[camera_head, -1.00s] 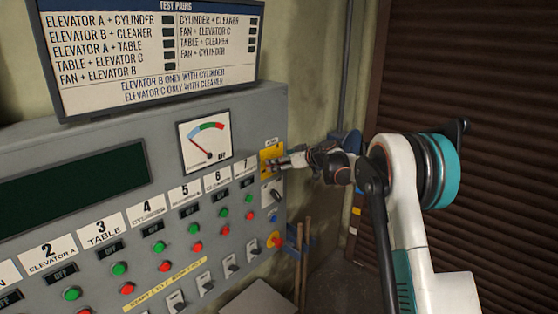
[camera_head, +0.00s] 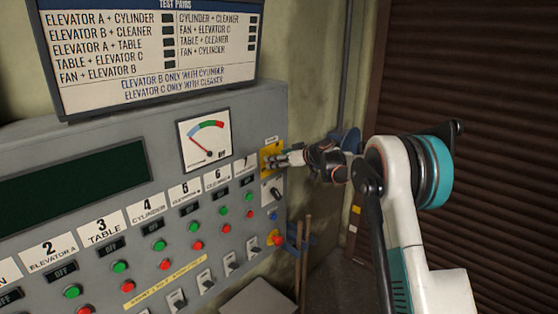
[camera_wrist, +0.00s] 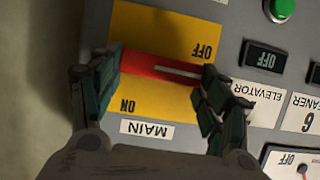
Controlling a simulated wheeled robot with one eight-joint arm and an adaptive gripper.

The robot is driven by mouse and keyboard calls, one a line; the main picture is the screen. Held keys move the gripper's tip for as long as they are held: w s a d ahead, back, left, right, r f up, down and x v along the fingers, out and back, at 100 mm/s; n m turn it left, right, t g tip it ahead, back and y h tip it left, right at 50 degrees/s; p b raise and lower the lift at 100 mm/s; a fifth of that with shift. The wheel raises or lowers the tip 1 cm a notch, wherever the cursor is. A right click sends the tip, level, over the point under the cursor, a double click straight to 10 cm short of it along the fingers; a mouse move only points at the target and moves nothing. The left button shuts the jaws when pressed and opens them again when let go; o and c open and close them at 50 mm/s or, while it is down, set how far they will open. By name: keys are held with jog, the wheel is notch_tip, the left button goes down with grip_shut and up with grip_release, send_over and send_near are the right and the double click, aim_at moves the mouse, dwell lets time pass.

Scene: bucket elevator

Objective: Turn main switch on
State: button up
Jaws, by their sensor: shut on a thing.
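The handle lies level across the plate, between the two words. My gripper (camera_wrist: 160,76) is shut on the handle, one finger at each end. In the head view my gripper (camera_head: 283,160) reaches from the right to the yellow plate (camera_head: 266,154) at the panel's upper right; the handle is mostly hidden there.
The grey panel (camera_head: 90,190) carries numbered rows of green and red buttons. A brown shutter (camera_head: 470,60) stands right.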

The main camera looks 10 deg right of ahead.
jog(key=m+y+b, duration=0.2)
jog(key=m+b, duration=0.1)
jog(key=m, duration=0.1)
jog(key=f+m+g+y+b, duration=0.1)
jog(key=m+y+b, duration=0.1)
jog(key=m+b, duration=0.2)
jog(key=w+d+m+y+b, duration=0.1)
jog(key=m+y+b, duration=0.2)
jog(key=m, duration=0.2)
jog(key=shift+d+f+b, duration=0.1)
jog(key=shift+f+b, duration=0.2)
dwell(0.4)
jog(key=shift+m, duration=0.3)
jog(key=o, duration=1.1)
jog(key=shift+c, duration=0.2)
jog(key=v, duration=1.2)
jog(key=shift+g, duration=0.4)
